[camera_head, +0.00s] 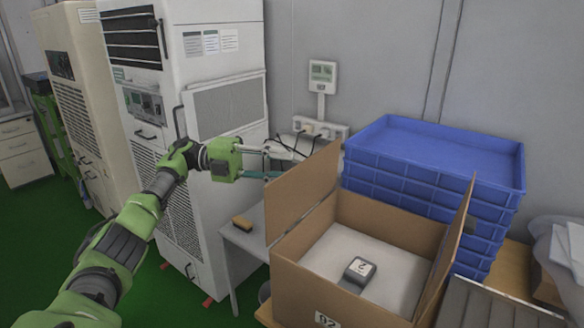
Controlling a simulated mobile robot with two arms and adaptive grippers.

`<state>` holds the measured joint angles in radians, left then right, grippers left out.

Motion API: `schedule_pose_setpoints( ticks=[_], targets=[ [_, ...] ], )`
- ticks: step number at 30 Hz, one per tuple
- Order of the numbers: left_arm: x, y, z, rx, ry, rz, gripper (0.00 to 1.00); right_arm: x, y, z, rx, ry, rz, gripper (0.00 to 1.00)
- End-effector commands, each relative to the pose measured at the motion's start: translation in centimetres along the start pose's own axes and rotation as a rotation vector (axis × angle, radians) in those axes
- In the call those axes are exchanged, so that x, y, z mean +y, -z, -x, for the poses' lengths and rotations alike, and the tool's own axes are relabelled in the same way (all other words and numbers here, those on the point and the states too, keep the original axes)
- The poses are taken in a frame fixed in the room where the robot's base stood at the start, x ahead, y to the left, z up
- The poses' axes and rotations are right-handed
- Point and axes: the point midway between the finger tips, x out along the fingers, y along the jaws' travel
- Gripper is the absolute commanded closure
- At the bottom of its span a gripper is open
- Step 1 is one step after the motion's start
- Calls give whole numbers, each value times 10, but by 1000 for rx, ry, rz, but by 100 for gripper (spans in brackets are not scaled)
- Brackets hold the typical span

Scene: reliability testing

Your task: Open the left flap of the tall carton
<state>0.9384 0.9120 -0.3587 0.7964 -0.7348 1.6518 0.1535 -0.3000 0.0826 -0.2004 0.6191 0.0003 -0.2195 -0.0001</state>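The tall brown carton (310,292) stands at the lower right with its top open. Its left flap (303,192) stands up from the left side, leaning slightly. Its right flap (452,240) also stands up, seen nearly edge-on. A small dark box with a white label (359,272) rests on the pale surface inside. My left gripper (284,161) is by the upper left edge of the left flap, its fingers apart and nothing seen between them. I cannot tell whether it touches the flap. My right gripper is not in view.
Stacked blue crates (435,152) stand just behind the carton. A tall white cabinet (215,100) is at the left, behind my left arm. A small yellow-brown block (242,223) lies on a white table (246,240). A power strip (320,127) with cables is on the wall.

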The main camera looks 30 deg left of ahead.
Motion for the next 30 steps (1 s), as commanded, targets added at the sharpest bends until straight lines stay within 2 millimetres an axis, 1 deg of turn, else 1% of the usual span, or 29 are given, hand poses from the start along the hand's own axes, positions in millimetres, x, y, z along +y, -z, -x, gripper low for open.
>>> schedule_pose_setpoints(
  ticks=[1,4,9,12,30],
  targets=[
    [-1,-1,8,-4,0,-1,71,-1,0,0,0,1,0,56],
    [-1,0,24,-2,1,0,71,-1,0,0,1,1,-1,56],
    [0,-1,38,0,0,0,71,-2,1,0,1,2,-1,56],
    [0,0,43,0,-1,0,71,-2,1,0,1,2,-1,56],
    [0,0,45,1,0,0,71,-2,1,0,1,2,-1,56]
  ],
)
